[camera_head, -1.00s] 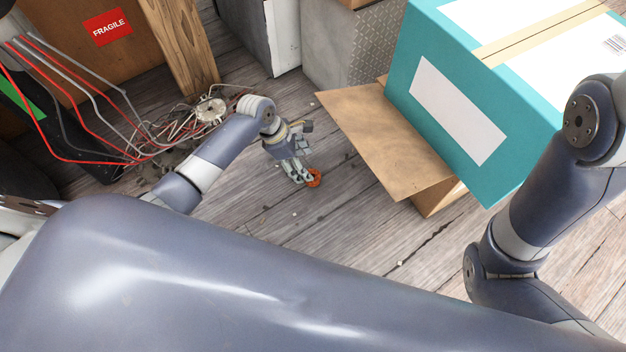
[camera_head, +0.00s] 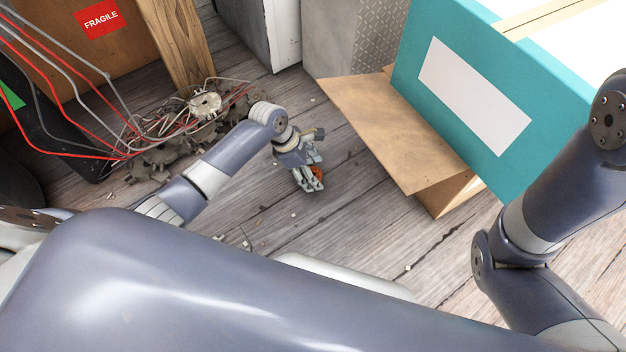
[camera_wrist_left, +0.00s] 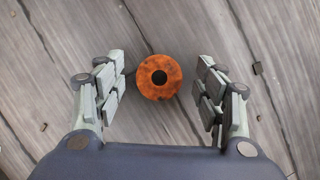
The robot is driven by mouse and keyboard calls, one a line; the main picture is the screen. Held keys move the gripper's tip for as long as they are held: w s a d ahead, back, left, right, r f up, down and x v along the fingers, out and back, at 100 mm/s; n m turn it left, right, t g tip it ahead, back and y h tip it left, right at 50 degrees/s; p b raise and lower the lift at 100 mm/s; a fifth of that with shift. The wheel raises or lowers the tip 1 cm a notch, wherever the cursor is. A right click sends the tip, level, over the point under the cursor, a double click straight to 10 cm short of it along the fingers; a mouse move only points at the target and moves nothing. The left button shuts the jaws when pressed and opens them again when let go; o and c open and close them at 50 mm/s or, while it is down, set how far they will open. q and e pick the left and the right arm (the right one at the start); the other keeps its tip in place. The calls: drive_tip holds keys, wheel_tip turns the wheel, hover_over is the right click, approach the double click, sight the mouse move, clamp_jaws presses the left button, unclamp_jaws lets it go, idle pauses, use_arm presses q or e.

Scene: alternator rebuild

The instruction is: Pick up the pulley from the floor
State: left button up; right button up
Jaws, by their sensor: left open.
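The pulley is a small orange, rusty-looking ring with a dark round hole. It lies on the floor in the left wrist view (camera_wrist_left: 159,77). In the head view the pulley (camera_head: 317,173) is partly hidden by my left gripper (camera_head: 309,180). In the left wrist view my left gripper (camera_wrist_left: 160,85) is open, its two fingers on either side of the pulley, with a gap on each side. How far the fingertips are above the floor is hard to tell. My right gripper is not in view; only part of my right arm shows.
A teal box (camera_head: 480,100) with a brown cardboard flap (camera_head: 395,135) stands to the right of the pulley. Red and grey wires (camera_head: 75,85) and a pile of metal parts (camera_head: 165,155) lie to the left. The plank floor (camera_head: 350,230) around the pulley is mostly clear.

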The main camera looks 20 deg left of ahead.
use_arm(q)
drive_tip(key=shift+d+f, duration=0.1)
drive_tip(key=shift+f, duration=0.15)
drive_tip(key=shift+c, duration=0.6)
drive_tip(key=c, duration=1.2)
drive_tip(key=shift+r, duration=0.1)
